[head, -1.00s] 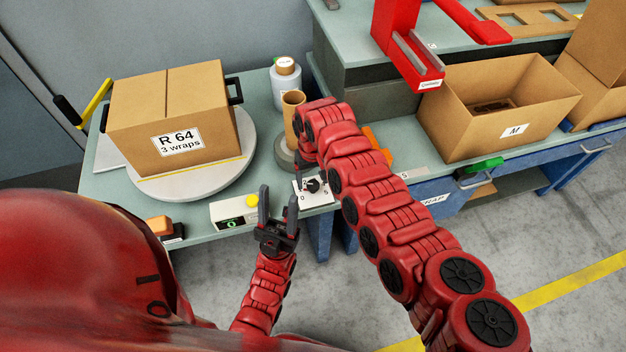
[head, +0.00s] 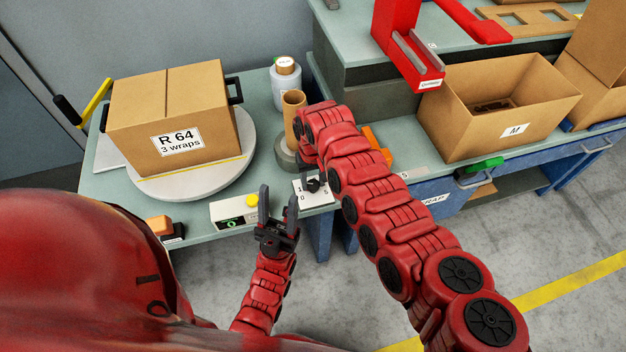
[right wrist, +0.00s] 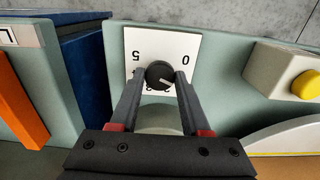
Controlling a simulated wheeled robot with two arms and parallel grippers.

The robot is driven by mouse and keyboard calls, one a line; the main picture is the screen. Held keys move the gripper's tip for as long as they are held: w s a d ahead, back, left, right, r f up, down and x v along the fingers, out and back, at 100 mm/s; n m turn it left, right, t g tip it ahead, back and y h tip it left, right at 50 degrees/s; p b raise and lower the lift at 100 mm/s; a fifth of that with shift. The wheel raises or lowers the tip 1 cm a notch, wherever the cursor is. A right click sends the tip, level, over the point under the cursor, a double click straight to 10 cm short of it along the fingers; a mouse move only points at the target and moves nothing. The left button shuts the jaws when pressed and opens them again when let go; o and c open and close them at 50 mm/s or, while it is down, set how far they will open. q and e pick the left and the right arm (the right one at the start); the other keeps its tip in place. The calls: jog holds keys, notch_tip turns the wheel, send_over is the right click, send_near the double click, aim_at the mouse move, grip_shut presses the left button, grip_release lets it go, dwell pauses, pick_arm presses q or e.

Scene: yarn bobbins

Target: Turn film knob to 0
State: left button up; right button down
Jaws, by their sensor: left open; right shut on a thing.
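The film knob (right wrist: 157,72) is a small round black knob with a white pointer mark, on a white dial plate (right wrist: 135,45) with printed numbers. In the right wrist view the 0 is upper right and the 5 upper left; the pointer aims lower right, away from the 0, near partly hidden numbers. My right gripper (right wrist: 160,76) is shut on the knob, one finger on each side. In the head view the dial plate (head: 316,200) is at the table's front edge, beneath my right arm. My left gripper (head: 278,207) is open and empty, left of the dial.
A carton marked R 64, 3 wraps (head: 185,110) stands on a round turntable (head: 190,190). A control box with a yellow button (head: 234,214) is left of the dial. A cardboard tube (head: 293,103) and a film roll (head: 287,85) stand behind.

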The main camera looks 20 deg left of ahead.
jog(key=shift+n, duration=0.3)
jog(key=shift+w+n, duration=0.1)
jog(key=shift+n, duration=0.5)
jog(key=shift+n+b, duration=0.6)
jog(key=shift+n, duration=0.2)
jog(key=n+b, duration=0.2)
jog(key=n, duration=0.1)
jog(key=shift+n, duration=0.4)
jog(key=shift+n+b, duration=0.45)
jog(key=shift+n, duration=0.45)
jog(key=shift+r, duration=0.1)
jog(key=shift+c, duration=1.9)
grip_release()
